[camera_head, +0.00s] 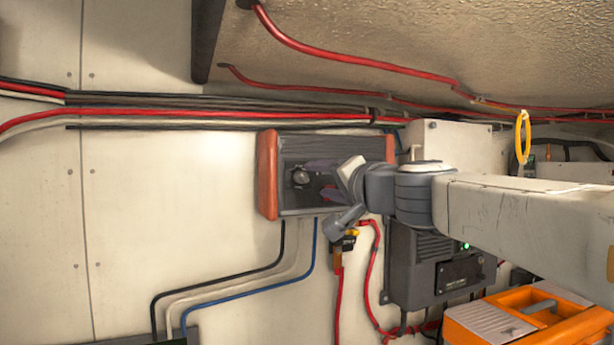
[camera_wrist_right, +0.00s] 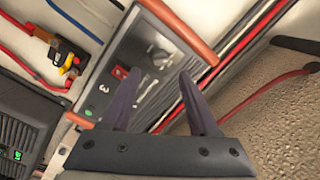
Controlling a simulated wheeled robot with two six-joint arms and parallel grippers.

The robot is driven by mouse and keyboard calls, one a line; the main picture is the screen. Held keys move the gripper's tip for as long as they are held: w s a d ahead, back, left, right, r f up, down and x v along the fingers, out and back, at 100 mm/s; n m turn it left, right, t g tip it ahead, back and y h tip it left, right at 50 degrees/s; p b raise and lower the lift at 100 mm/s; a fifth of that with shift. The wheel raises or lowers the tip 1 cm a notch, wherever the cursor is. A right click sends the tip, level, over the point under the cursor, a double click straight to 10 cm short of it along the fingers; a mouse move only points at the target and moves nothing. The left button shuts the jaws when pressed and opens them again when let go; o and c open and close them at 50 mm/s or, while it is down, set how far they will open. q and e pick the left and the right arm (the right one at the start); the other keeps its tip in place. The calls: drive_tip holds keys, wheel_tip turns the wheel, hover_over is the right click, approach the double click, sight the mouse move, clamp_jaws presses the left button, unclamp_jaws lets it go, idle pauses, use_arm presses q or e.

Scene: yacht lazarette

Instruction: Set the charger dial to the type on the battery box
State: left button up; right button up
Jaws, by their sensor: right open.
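The charger (camera_head: 287,205) is a dark grey box with orange-red end caps, mounted on the white wall in the middle of the head view. Its round dark dial (camera_head: 300,177) is on the left part of the front; the dial (camera_wrist_right: 159,58) also shows in the right wrist view. My right gripper (camera_head: 318,179) reaches in from the right and is open and empty. Its two purple fingers (camera_wrist_right: 157,88) point at the charger's face, short of the dial in the picture; contact cannot be told. The dial's setting is unreadable. No battery type label is legible. My left gripper is out of view.
A dark box with a green light (camera_head: 432,265) is on the wall below my right arm. An orange case (camera_head: 480,330) is at bottom right. Red cables (camera_head: 372,270) with a yellow-black connector (camera_head: 345,241) hang below the charger.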

sight(306, 179)
drive_tip(key=p+x, duration=0.1)
drive_tip(key=x, duration=0.5)
drive_tip(key=shift+w+a, duration=0.25)
drive_tip(key=shift+w, duration=0.05)
clamp_jaws()
